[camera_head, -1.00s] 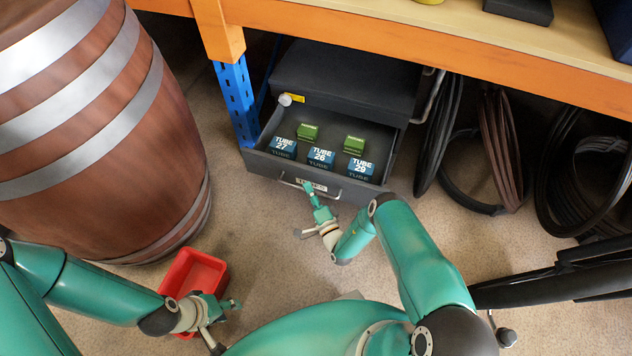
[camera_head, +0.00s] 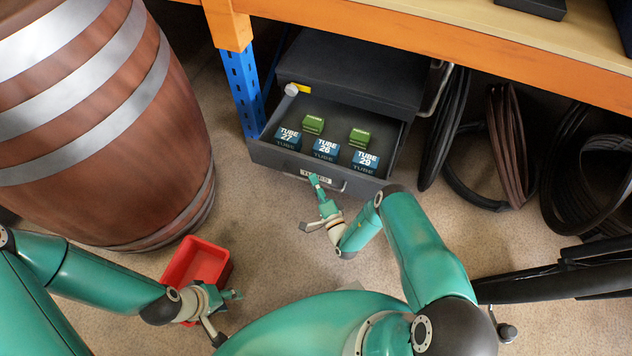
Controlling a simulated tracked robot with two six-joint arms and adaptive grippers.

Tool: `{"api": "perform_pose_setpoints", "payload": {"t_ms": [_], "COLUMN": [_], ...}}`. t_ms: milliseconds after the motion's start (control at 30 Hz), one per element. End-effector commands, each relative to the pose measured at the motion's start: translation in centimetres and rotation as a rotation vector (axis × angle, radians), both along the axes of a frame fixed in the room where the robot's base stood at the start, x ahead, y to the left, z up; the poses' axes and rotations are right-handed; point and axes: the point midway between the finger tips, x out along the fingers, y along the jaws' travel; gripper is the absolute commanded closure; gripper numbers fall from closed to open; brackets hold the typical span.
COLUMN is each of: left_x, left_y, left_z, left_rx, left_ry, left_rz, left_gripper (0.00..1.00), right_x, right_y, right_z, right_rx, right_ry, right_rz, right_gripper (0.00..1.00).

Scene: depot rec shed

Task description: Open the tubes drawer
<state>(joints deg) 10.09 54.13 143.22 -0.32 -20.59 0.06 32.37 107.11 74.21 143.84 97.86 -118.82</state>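The tubes drawer (camera_head: 270,157) is pulled out of the dark grey cabinet (camera_head: 350,75) under the bench. Inside it are blue boxes labelled TUBE 27 (camera_head: 288,138), TUBE 26 (camera_head: 325,149) and TUBE 29 (camera_head: 366,159), with two green boxes (camera_head: 313,124) (camera_head: 359,137) behind. A label and bar handle (camera_head: 338,186) are on its front. My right gripper (camera_head: 316,184) has its tip at the handle's left part. Whether it grips or only touches the handle is too small to tell. My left gripper (camera_head: 232,295) is low beside the red bin, away from the drawer; its finger opening is unclear.
A large barrel (camera_head: 100,120) stands left of the drawer. The red bin (camera_head: 195,262) sits on the floor. A blue post (camera_head: 242,95) holds the orange-edged bench (camera_head: 450,50). Coiled hoses (camera_head: 508,150) hang at right. Floor before the drawer is mostly clear.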

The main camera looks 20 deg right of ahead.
Motion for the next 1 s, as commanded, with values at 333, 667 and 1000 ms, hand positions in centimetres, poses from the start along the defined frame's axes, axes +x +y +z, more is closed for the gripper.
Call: {"api": "perform_pose_setpoints", "payload": {"t_ms": [333,667,1000], "left_x": [0.0,0.0,0.0], "left_y": [0.0,0.0,0.0], "left_z": [0.0,0.0,0.0], "left_rx": [0.0,0.0,0.0], "left_ry": [0.0,0.0,0.001], "left_rz": [0.0,0.0,0.0], "left_gripper": [0.6,0.6,0.6], "right_x": [-6.0,-10.9,-11.4], "right_y": [-0.2,-0.2,-0.2], "right_z": [-1.0,-1.6,-1.7], "right_rx": [0.004,0.003,0.002], "right_ry": [0.008,0.006,0.003], "right_rz": [-0.003,-0.001,0.002], "right_gripper": [0.61,0.61,0.61]}}
